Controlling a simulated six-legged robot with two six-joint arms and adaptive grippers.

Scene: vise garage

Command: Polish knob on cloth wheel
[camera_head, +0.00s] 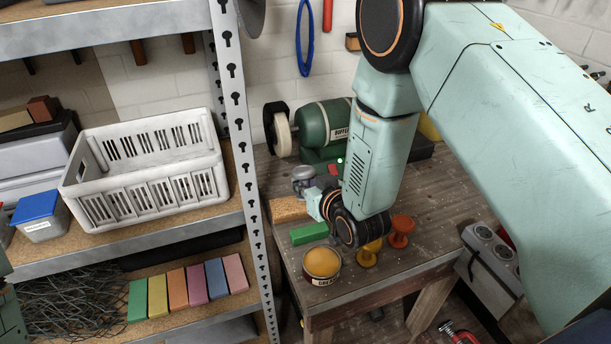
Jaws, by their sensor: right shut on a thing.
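The buffer (323,126) is a green machine at the back of the wooden workbench. Its pale cloth wheel (282,134) is on its left side. My right arm comes down from the upper right. My right gripper (311,193) is low over the bench, in front of the buffer and apart from the cloth wheel. It is shut on what looks like a small grey metallic knob (302,174); the fingertips are small and partly hidden. A yellow knob (367,254) and an orange-red knob (401,231) stand at the bench's front right. My left gripper is out of view.
A tin with orange content (321,264), a green block (309,233) and a brown block (289,209) sit close to my right gripper. A metal shelf with a white crate (150,205) stands at the left. The bench right of the knobs is clear.

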